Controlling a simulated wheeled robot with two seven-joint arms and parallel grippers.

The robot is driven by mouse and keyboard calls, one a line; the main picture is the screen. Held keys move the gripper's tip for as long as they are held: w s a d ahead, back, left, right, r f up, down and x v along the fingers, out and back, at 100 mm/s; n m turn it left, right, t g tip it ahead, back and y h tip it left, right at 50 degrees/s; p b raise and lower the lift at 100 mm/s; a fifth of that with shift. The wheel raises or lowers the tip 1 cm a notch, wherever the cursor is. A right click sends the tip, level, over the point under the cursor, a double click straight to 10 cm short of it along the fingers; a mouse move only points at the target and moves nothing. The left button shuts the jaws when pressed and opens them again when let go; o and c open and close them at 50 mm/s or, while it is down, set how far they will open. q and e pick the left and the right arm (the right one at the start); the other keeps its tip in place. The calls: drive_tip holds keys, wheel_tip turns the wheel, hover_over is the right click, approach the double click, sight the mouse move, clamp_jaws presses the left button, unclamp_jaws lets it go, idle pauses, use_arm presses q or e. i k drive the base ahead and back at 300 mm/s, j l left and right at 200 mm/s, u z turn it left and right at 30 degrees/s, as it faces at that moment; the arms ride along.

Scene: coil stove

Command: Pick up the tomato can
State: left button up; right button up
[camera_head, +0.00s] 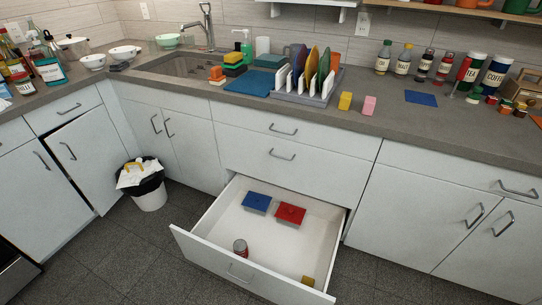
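A small can (240,248), reddish with a pale top, stands upright in the open bottom drawer (264,252), near its front panel and left of the middle. It looks like the tomato can, but its label is too small to read. Nothing covers it. Neither of my grippers is in view.
The drawer also holds a blue box (257,203), a red box (291,214) and a small yellow item (307,282). A dish rack (305,88) and several bottles stand on the counter (330,121). A trash bin (150,195) is on the floor at left.

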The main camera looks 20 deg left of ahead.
sight(239, 246)
drive_tip(key=u, duration=0.9)
